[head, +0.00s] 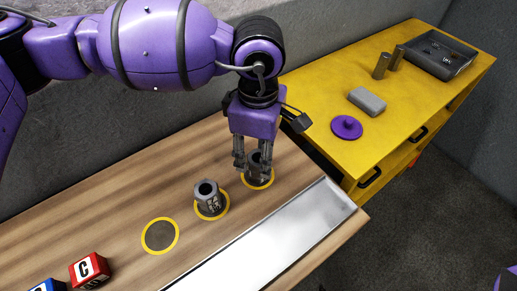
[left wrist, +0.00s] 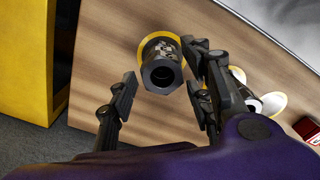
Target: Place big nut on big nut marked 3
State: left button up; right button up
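A dark big nut (head: 257,163) stands upright on the far right yellow-ringed spot in the head view. It also shows in the left wrist view (left wrist: 160,74), with a black-and-white marking below its hexagonal top. I cannot read a number there. My left gripper (head: 250,160) is low over this nut, its fingers on either side. In the left wrist view the fingers (left wrist: 160,82) are apart, with a clear gap on the left and the right finger close to the nut. A grey marked nut (head: 209,196) stands on the middle ringed spot. My right gripper is out of view.
An empty yellow-ringed spot (head: 160,236) lies to the left. A red block marked C (head: 89,269) and a blue block (head: 48,285) are at the lower left. A metal tray (head: 275,240) runs along the front. A yellow bench (head: 410,105) stands at the right.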

aim_at(259, 156)
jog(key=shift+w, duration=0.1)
pick_arm(q)
jog(key=shift+r, duration=0.6)
notch_tip(259, 156, up, 11)
jog(key=shift+r, duration=0.1)
